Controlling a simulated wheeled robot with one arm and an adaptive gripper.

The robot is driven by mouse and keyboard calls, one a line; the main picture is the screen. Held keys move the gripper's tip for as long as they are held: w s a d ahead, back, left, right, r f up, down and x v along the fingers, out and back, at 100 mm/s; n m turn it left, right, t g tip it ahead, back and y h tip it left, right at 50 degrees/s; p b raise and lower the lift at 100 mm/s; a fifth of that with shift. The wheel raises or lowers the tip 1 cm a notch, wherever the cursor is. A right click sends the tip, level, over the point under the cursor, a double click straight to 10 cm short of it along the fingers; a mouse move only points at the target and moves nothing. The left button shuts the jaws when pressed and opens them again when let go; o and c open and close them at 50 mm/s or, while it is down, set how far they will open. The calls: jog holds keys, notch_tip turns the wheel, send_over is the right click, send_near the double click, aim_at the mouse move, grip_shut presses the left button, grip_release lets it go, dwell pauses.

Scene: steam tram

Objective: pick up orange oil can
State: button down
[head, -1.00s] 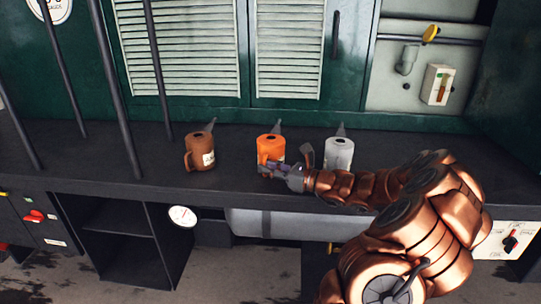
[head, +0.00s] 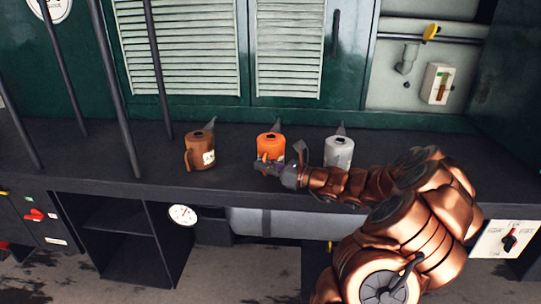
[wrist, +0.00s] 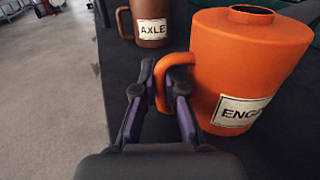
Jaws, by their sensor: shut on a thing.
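The orange oil can (head: 270,146) stands upright on the dark counter, between a brown can and a grey can. In the wrist view the orange can (wrist: 245,62) fills the right side, with a label reading "ENG" in part and its handle toward me. My gripper (head: 262,166) is at the front of the can in the head view. In the wrist view my gripper (wrist: 166,90) has its two fingers on either side of the orange handle, shut on it. The can's base is partly hidden by my gripper in the head view.
The brown can (head: 200,150), labelled "AXLE" in the wrist view (wrist: 150,22), stands to the left. The grey can (head: 339,152) stands right, close behind my arm. Dark vertical bars (head: 116,90) rise at the left. The counter (head: 235,180) is otherwise clear.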

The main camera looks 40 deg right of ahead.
dwell(0.4)
notch_tip(320, 180, up, 10)
dwell(0.6)
dwell(1.0)
